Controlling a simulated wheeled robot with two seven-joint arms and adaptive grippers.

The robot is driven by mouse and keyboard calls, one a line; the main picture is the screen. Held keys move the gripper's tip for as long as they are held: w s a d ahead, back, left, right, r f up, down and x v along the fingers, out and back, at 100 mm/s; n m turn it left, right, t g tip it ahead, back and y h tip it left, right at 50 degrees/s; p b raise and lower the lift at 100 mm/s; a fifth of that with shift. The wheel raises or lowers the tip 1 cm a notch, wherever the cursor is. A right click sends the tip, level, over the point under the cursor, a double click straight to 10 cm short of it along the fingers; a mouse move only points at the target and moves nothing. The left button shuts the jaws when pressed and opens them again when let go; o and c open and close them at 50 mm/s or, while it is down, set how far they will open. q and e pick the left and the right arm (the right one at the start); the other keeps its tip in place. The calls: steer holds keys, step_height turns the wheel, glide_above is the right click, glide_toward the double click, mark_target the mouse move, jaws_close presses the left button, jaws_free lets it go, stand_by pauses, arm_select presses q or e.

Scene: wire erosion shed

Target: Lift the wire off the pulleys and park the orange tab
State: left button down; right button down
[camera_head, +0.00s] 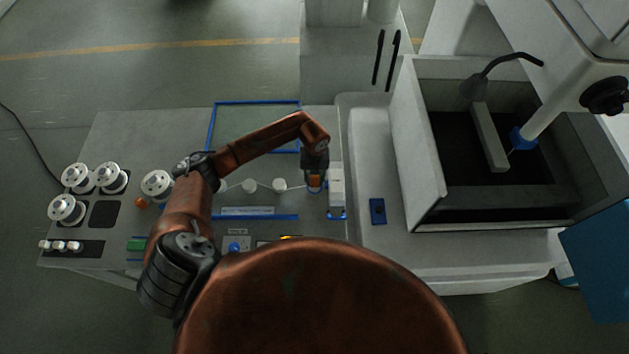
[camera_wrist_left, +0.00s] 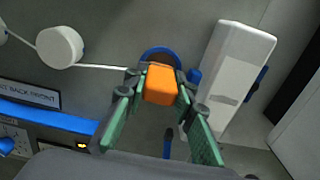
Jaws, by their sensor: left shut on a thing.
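My left gripper (camera_head: 315,181) reaches down over the table beside a white block-shaped unit (camera_head: 337,186). In the left wrist view the green-padded fingers of my left gripper (camera_wrist_left: 161,100) are shut on the orange tab (camera_wrist_left: 161,84). The orange tab also shows in the head view (camera_head: 314,182). The white wire (camera_wrist_left: 103,67) runs from the tab to a white pulley (camera_wrist_left: 60,47). In the head view two white pulleys (camera_head: 279,185) (camera_head: 249,186) stand left of the gripper. A blue ring-shaped part (camera_wrist_left: 160,54) is just behind the tab. My right gripper is not seen.
White spools (camera_head: 111,177) stand at the table's left. A blue-outlined area (camera_head: 256,102) lies behind my left arm. A long label plate (camera_head: 247,211) lies in front of the pulleys. The machine's open tank (camera_head: 418,150) rises at the right.

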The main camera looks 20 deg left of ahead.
arm_select(q)
step_height(320, 180, up, 2)
steer(key=shift+r, duration=0.2)
steer(key=s+d+r+b, duration=0.3)
steer(key=s+r+b, duration=0.2)
steer(key=s+r, duration=0.65)
steer(key=w+a+b, duration=0.2)
steer(key=a, duration=0.6)
steer(key=w+a+f+b, duration=0.1)
steer(key=a+b, duration=0.2)
steer(key=a, duration=0.5)
steer(key=shift+w+a+f, duration=0.2)
steer(key=shift+w+a, duration=0.15)
steer(key=shift+a, duration=0.05)
steer(key=s+a+b, duration=0.1)
steer(key=s+a, duration=0.3)
steer(key=a, duration=0.6)
steer(key=shift+a+f, duration=0.2)
steer(key=shift+a, duration=0.05)
